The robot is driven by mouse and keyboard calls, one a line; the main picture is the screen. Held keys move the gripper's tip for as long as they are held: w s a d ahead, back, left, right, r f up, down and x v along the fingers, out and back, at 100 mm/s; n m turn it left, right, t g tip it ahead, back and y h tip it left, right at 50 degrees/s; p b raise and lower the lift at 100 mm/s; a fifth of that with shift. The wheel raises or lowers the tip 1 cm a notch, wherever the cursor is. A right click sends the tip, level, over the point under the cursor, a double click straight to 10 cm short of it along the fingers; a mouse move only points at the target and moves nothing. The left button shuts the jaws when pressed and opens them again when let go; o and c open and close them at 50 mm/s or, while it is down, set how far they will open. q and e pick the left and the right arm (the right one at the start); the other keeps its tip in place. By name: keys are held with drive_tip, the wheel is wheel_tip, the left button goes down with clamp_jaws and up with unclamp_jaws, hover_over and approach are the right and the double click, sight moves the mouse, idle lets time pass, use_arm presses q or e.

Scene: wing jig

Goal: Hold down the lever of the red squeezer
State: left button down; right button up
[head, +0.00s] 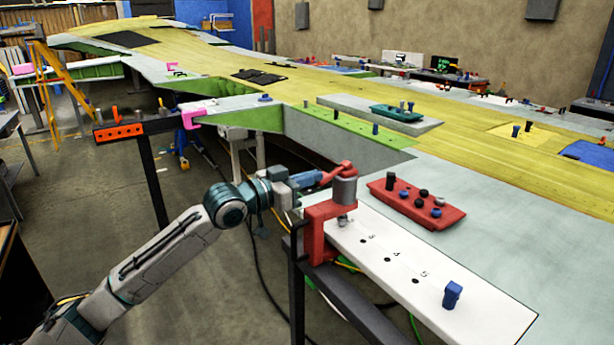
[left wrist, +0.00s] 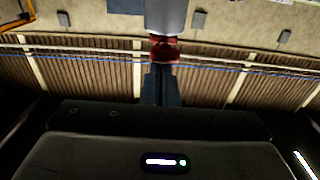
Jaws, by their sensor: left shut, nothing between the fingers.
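The red squeezer (head: 318,235) is clamped at the near left end of the white strip. It has a red C-shaped body, a grey cylinder (head: 345,191) and a red lever (head: 343,169) on top. My left gripper (head: 322,179) is shut and empty, its tips at the lever's left end. In the left wrist view, the shut fingers (left wrist: 160,85) point at the red lever (left wrist: 164,50), with the grey cylinder (left wrist: 166,14) beyond. They look very close to the lever or touching it; I cannot tell whether they press on it. My right gripper is not in view.
The white strip (head: 427,270) has numbered holes and a blue pin (head: 452,294). A red tray (head: 417,205) with several pins lies behind it on the wing. A green tray (head: 397,112) stands farther back. An orange block (head: 119,132) is at left. Cables hang below the jig.

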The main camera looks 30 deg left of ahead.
use_arm(q)
drive_tip(key=shift+w+f, duration=0.15)
drive_tip(key=shift+f, duration=0.1)
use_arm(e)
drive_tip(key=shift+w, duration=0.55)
use_arm(q)
drive_tip(key=shift+f, duration=0.1)
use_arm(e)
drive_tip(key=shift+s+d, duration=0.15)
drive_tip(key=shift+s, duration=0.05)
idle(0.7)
